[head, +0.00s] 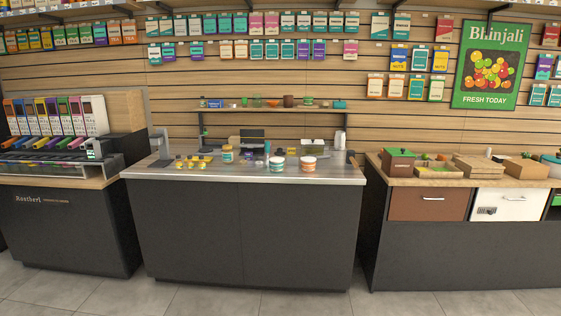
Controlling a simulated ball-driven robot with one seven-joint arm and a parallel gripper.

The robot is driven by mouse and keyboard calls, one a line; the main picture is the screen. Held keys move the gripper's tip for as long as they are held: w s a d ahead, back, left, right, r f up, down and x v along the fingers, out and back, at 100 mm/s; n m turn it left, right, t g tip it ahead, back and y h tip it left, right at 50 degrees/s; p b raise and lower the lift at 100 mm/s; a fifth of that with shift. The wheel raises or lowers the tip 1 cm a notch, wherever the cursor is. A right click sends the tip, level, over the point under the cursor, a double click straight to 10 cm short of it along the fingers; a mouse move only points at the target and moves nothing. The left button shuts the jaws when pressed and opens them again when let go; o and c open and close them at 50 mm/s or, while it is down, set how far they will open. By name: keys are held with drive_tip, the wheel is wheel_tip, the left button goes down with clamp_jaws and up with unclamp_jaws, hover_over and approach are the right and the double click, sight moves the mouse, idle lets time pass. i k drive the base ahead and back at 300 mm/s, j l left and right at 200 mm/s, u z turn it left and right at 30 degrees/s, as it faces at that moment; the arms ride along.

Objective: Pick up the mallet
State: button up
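I cannot clearly make out a mallet anywhere in this head view. The items on the counters are small and far off, so it may be too small to tell or hidden. The middle counter (140,173) has a steel top with small goods on it. My gripper is not in view.
Striped tubs (308,163), a jar (228,154) and several small yellow pieces (191,165) stand on the middle counter. A brown box with a green top (398,162) and a wooden crate (478,166) stand on the right counter. The tiled floor (200,301) in front is clear.

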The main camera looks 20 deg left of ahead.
sight(351, 153)
drive_tip(key=i+u, duration=0.15)
drive_tip(key=i, duration=0.3)
drive_tip(key=i+l+u, duration=0.1)
drive_tip(key=i, duration=0.4)
